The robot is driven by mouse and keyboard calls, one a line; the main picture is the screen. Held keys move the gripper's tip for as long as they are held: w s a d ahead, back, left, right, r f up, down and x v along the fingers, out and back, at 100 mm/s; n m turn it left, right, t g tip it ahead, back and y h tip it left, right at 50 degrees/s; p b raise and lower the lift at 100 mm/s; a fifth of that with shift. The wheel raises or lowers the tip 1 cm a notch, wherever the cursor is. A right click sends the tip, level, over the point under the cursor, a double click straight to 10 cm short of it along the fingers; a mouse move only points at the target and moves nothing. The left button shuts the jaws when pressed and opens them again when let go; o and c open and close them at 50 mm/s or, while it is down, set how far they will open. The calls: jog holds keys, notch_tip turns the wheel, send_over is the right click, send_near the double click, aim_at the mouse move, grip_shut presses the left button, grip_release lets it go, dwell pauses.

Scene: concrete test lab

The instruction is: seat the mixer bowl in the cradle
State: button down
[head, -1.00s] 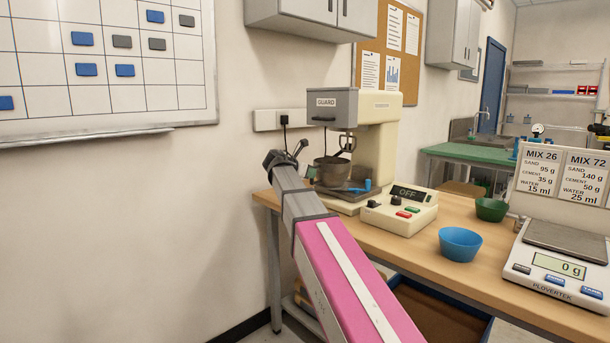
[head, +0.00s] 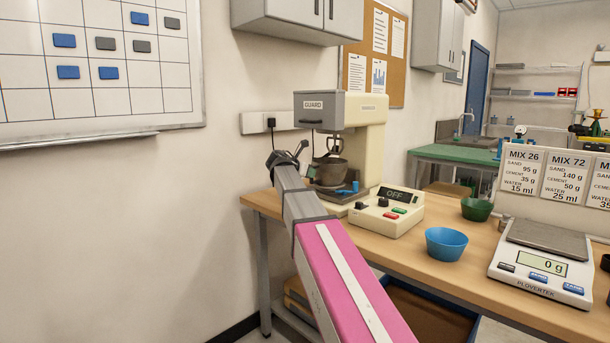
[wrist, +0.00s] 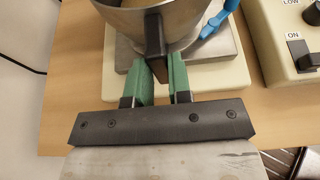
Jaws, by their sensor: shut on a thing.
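The steel mixer bowl (head: 331,171) is upright at the mixer, below the beater and above the grey cradle plate. In the wrist view the bowl (wrist: 183,22) has a dark handle (wrist: 155,47) between my green finger pads. My gripper (wrist: 163,70) is shut on that handle. The cradle (wrist: 218,62) shows as a grey metal plate beneath the bowl, on the cream mixer base (wrist: 115,90). A blue clamp lever (wrist: 218,20) stands right of the bowl. The bowl's underside is hidden, so I cannot tell whether it touches the cradle.
The cream mixer (head: 366,135) has a grey guard (head: 320,110) raised above the bowl. A control box (head: 388,211) reading OFF stands to the right. A blue bowl (head: 446,243), a green bowl (head: 476,209) and a scale (head: 540,262) are further right on the bench (head: 420,255).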

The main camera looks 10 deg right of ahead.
jog(key=shift+w+d+r, duration=0.1)
jog(key=shift+w+d, duration=0.35)
jog(key=shift+d, duration=0.2)
jog(key=shift+w+d, duration=0.45)
jog(key=shift+d, duration=0.2)
jog(key=shift+f, duration=1.45)
dwell(1.1)
jog(key=c, duration=1)
grip_release()
jog(key=shift+o, duration=0.2)
jog(key=shift+s, duration=0.15)
jog(key=v, duration=0.8)
jog(key=shift+a, duration=0.2)
jog(key=shift+r, duration=0.1)
